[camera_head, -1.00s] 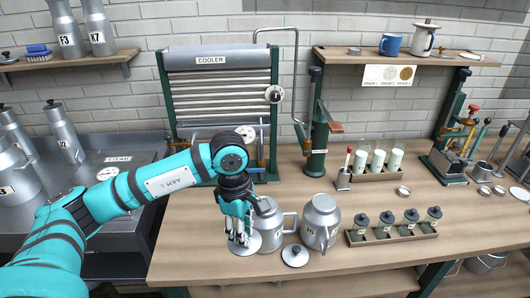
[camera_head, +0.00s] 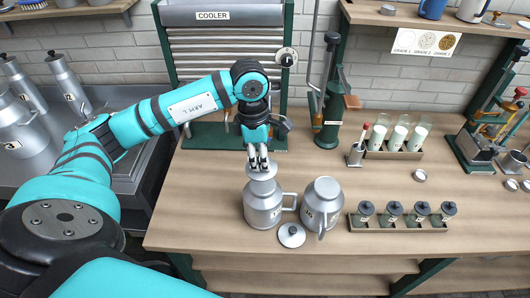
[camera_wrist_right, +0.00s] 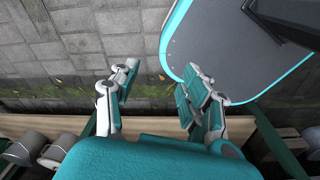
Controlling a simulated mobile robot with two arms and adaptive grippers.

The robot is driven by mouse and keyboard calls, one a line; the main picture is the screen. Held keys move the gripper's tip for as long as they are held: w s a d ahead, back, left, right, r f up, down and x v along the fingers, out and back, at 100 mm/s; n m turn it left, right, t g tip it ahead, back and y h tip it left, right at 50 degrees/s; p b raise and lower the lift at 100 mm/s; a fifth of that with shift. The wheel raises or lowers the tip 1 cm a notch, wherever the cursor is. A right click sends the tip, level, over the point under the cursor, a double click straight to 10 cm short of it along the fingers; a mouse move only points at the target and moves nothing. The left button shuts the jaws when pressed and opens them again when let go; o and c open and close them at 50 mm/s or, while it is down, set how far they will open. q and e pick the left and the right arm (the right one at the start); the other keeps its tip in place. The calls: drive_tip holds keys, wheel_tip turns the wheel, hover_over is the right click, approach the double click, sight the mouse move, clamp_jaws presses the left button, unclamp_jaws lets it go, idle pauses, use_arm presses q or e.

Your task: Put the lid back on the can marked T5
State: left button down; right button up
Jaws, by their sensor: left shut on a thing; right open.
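My left gripper (camera_head: 259,157) is shut on a pale round lid (camera_head: 262,171), which sits at the mouth of a grey metal can (camera_head: 263,208) with a side handle. I cannot tell whether the lid is seated or just above the mouth. No marking on this can is readable. A second grey can (camera_head: 323,190) with a blurred mark stands just to its right. Another lid (camera_head: 291,235) with a dark knob lies on the table in front of them. My right gripper (camera_wrist_right: 157,97) is open and empty above the paved floor in the right wrist view.
The wooden table (camera_head: 200,215) is bare left of the cans. A rack of dark-topped jars (camera_head: 400,222) stands to the right, with a rack of white-filled glasses (camera_head: 397,138) behind. The cooler (camera_head: 225,60) stands at the back, the green pump (camera_head: 330,115) beside it.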

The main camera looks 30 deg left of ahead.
use_arm(q)
wheel_tip(320, 180, down, 3)
drive_tip(key=shift+w+d+r+b, duration=0.1)
drive_tip(key=shift+w+b, duration=0.05)
drive_tip(key=shift+b, duration=0.45)
wheel_tip(320, 180, down, 3)
drive_tip(key=shift+r+b, duration=0.1)
drive_tip(key=shift+b, duration=1.1)
use_arm(e)
drive_tip(key=f, duration=0.3)
drive_tip(key=shift+s+d+f, duration=0.35)
drive_tip(key=shift+d+f, duration=0.05)
drive_tip(key=shift+w, duration=0.1)
use_arm(q)
drive_tip(key=shift+w+b, duration=0.1)
drive_tip(key=shift+b, duration=0.2)
use_arm(e)
drive_tip(key=shift+w+f, duration=0.3)
drive_tip(key=shift+w, duration=0.05)
drive_tip(key=shift+a, duration=0.1)
use_arm(q)
drive_tip(key=shift+f+b, duration=0.2)
drive_tip(key=shift+b, duration=0.65)
use_arm(e)
drive_tip(key=shift+s+f, duration=0.1)
drive_tip(key=shift+f, duration=0.75)
